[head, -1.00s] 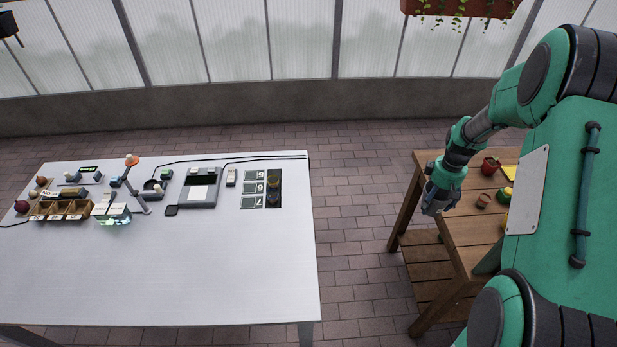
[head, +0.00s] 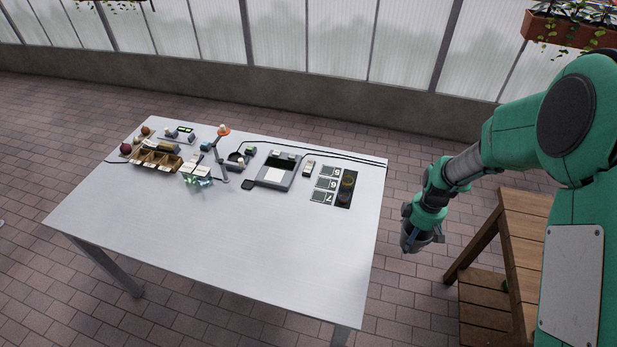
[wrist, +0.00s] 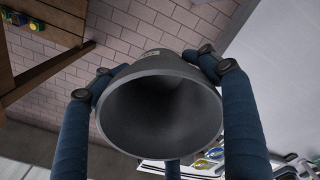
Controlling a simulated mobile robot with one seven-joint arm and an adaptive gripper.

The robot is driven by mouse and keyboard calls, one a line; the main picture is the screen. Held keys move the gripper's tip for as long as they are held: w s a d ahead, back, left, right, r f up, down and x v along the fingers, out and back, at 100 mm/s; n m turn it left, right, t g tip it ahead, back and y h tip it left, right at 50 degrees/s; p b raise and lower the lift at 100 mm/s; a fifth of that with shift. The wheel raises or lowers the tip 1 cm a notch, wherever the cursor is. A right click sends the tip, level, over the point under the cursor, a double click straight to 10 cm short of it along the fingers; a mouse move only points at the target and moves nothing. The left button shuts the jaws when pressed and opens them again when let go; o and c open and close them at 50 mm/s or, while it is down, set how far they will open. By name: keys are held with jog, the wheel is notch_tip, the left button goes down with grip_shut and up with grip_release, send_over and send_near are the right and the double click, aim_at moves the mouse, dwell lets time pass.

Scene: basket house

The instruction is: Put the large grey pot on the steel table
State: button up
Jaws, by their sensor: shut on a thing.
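The large grey pot (wrist: 160,100) is between the blue fingers of my gripper (wrist: 160,85) in the wrist view, its open mouth facing the camera and its inside empty. In the head view my gripper (head: 417,238) hangs over the paved floor, just right of the steel table and apart from it. The pot (head: 415,242) shows there only partly, at the end of the arm. The steel table (head: 230,250) has a wide bare top at its front and middle.
Along the table's back are a wooden divided box (head: 157,163), a small lamp (head: 222,150), a grey scale-like device (head: 277,172) and a numbered card strip (head: 327,184). A wooden bench (head: 520,240) stands at the right. A cable runs along the back edge.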

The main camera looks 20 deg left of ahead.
jog(key=s+a+n, duration=0.1)
jog(key=s+a, duration=0.1)
jog(key=a, duration=0.2)
jog(key=s+a+n, duration=0.1)
jog(key=s+a, duration=0.2)
jog(key=a, duration=0.1)
jog(key=s+a+n, duration=0.1)
jog(key=s+a, duration=0.1)
jog(key=a, duration=0.2)
jog(key=shift+s+a+f+n+p, duration=0.2)
jog(key=shift+a+f+n+p, duration=0.1)
jog(key=shift+a+f+p, duration=0.1)
jog(key=s+a+n, duration=0.1)
jog(key=s+a, duration=0.2)
jog(key=s+a+n, duration=0.1)
jog(key=s+a, duration=0.2)
jog(key=s+a+n, duration=0.1)
jog(key=s+a, duration=0.2)
jog(key=shift+s+f+p, duration=0.15)
jog(key=shift+f+p, duration=0.15)
jog(key=shift+f, duration=0.05)
jog(key=b, duration=0.2)
send_over(321, 242)
jog(key=shift+f, duration=0.75)
jog(key=shift+f, duration=0.15)
jog(key=shift+a+f, duration=0.1)
jog(key=shift+f, duration=1.5)
jog(key=shift+f+b, duration=0.2)
jog(key=shift+b, duration=0.15)
